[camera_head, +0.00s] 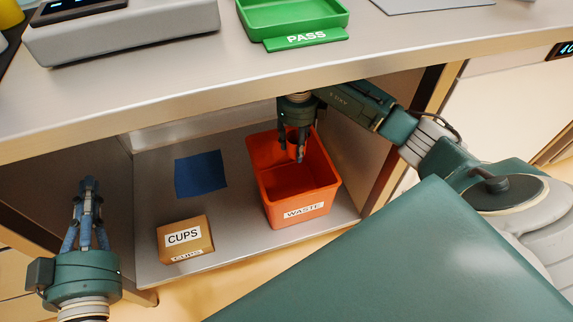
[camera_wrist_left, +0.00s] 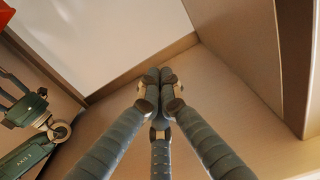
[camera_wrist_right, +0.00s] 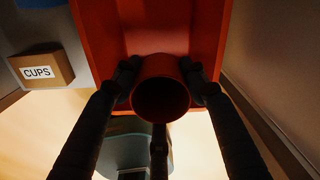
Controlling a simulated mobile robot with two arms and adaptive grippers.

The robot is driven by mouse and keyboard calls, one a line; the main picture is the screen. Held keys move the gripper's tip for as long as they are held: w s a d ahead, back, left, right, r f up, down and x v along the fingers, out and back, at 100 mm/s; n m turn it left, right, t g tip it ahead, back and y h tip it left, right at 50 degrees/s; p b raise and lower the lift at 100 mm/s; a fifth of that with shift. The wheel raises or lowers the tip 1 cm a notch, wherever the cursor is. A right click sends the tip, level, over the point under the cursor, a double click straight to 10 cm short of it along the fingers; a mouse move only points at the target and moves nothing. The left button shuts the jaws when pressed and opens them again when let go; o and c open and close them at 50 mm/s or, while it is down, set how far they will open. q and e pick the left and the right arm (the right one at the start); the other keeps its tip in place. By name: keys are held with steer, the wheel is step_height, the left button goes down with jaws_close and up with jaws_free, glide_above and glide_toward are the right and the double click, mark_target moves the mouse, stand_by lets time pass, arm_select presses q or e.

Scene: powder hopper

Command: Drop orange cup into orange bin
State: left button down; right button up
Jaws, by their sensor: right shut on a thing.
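The orange bin (camera_head: 309,203), labelled WASTE, stands on the lower shelf under the counter. My right gripper (camera_head: 299,150) reaches down at the bin's opening. In the right wrist view, my right gripper (camera_wrist_right: 160,85) is shut on the orange cup (camera_wrist_right: 161,68), with its round opening towards the camera and the orange bin (camera_wrist_right: 95,40) behind it. In the head view the cup (camera_head: 296,147) is mostly hidden between the fingers. My left gripper (camera_head: 88,190) is empty at the left, its fingertips together, away from the bin; they also show in the left wrist view (camera_wrist_left: 160,85).
A cardboard box (camera_head: 187,240) labelled CUPS and a blue square (camera_head: 201,174) are on the lower shelf (camera_head: 225,210), left of the bin. A green PASS tray (camera_head: 290,18) and a grey device (camera_head: 120,32) are on the counter (camera_head: 190,95) above.

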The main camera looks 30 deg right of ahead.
arm_select(q)
steer(key=shift+s+d+r+t+h+b, duration=0.15)
steer(key=shift+r+t, duration=0.3)
steer(key=shift+r, duration=0.45)
steer(key=shift+d+r+t+h+b, duration=0.1)
steer(key=shift+d+r+t, duration=0.3)
steer(key=shift+r, duration=0.55)
steer(key=shift+s+d+r+t+h+b, duration=0.15)
steer(key=shift+r+t, duration=0.4)
steer(key=shift+r, duration=0.35)
arm_select(e)
steer(key=shift+f, duration=0.7)
steer(key=o, duration=1.3)
steer(key=shift+r, duration=0.1)
